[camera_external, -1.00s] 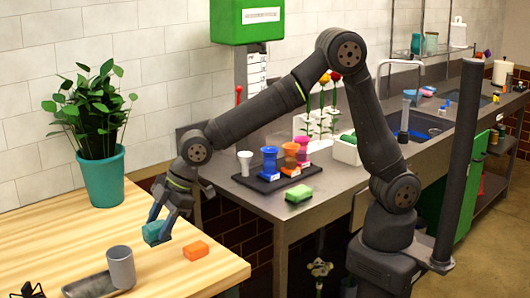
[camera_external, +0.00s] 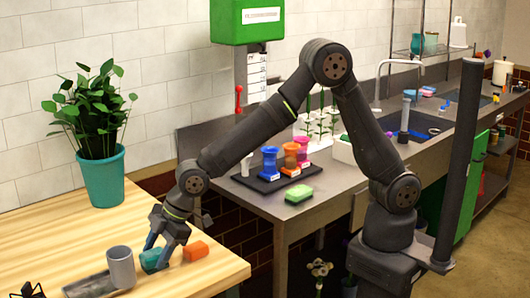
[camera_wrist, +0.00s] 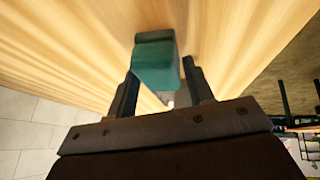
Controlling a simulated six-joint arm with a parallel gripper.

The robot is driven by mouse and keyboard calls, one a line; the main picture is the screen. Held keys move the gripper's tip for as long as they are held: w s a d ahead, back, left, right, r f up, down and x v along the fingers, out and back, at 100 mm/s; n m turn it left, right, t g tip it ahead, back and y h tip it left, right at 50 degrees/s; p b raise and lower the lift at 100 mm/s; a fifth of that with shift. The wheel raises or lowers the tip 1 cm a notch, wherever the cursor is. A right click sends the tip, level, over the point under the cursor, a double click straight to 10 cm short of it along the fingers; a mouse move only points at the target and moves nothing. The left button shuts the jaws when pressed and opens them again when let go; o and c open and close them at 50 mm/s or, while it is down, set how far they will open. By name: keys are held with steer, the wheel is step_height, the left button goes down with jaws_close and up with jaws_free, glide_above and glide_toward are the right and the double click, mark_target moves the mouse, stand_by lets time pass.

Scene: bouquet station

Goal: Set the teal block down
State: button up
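The teal block (camera_external: 151,260) is low at the wood table's surface, near the grey cup. It appears to rest on the wood, though its underside is hard to make out. My gripper (camera_external: 156,254) points down at the block, with a finger on either side. In the wrist view the teal block (camera_wrist: 156,62) sits between and beyond my fingertips (camera_wrist: 158,72).
An orange block (camera_external: 195,250) lies just right of my gripper, very close to a finger. A grey cup (camera_external: 121,267) stands to the left by a dark tray (camera_external: 90,286). A potted plant (camera_external: 102,178) stands at the back. Bare wood lies between plant and cup.

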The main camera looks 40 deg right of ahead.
steer(key=o, duration=0.3)
steer(key=shift+r, duration=0.15)
steer(key=v, duration=1.2)
steer(key=x, duration=1.2)
steer(key=shift+r, duration=0.85)
